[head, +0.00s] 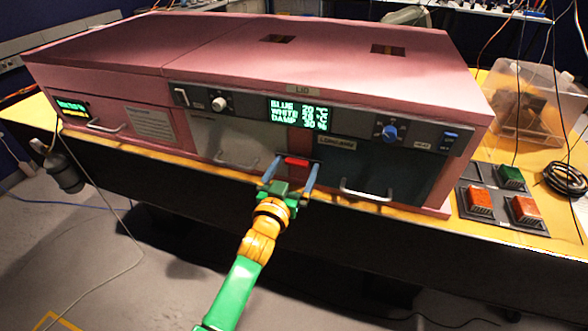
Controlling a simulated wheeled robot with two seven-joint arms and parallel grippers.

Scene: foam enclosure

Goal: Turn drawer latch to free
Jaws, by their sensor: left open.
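The pink foam enclosure (120,52) stands on a yellow-topped bench. Its front has a light drawer (228,148) and a dark drawer (375,168), each with a metal handle. A small red latch (297,161) lies roughly horizontal on the front between the two drawers. My left gripper (298,164), with blue fingers, is open, with one finger on each side of the red latch. I cannot tell whether the fingers touch it. The gripper hides part of the front just below the latch. My right gripper is not in view.
A control panel with a green-lit display (298,113), a white knob (219,104) and a blue knob (390,133) runs above the drawers. The right drawer handle (366,192) sticks out near my gripper. A button box (500,204) and clear bin (540,105) stand right.

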